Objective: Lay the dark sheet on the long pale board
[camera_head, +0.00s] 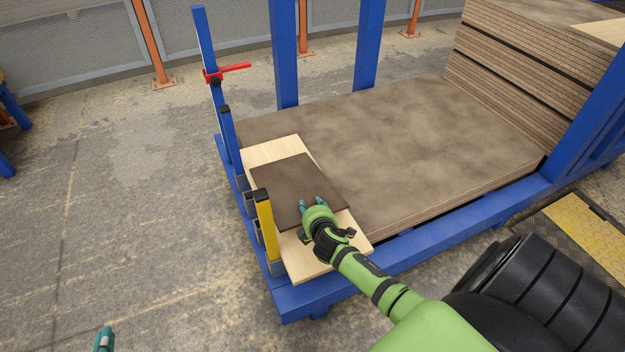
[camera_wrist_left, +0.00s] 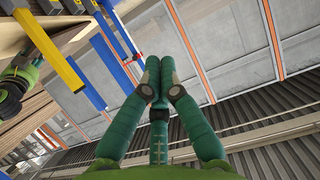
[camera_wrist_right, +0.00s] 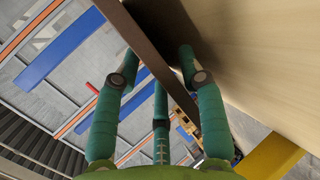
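The dark sheet (camera_head: 297,184) lies over the long pale board (camera_head: 318,262), with pale wood showing at both ends. In the right wrist view the sheet's edge (camera_wrist_right: 160,66) runs between my fingers, and the board (camera_wrist_right: 270,60) is to its right. A dark gap or shadow shows between them; I cannot tell whether the sheet lies fully flat. My right gripper (camera_head: 312,204) is at the sheet's near right side, its fingers apart. My left gripper (camera_wrist_left: 159,78) is away from the sheet, fingertips together and empty; only a fingertip (camera_head: 104,340) shows at the bottom left in the head view.
A blue rack frame (camera_head: 440,226) carries a large brown panel (camera_head: 410,150) beside the board. A yellow post (camera_head: 266,224) and blue posts (camera_head: 207,60) stand along the left side. A red clamp handle (camera_head: 234,67) juts out there.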

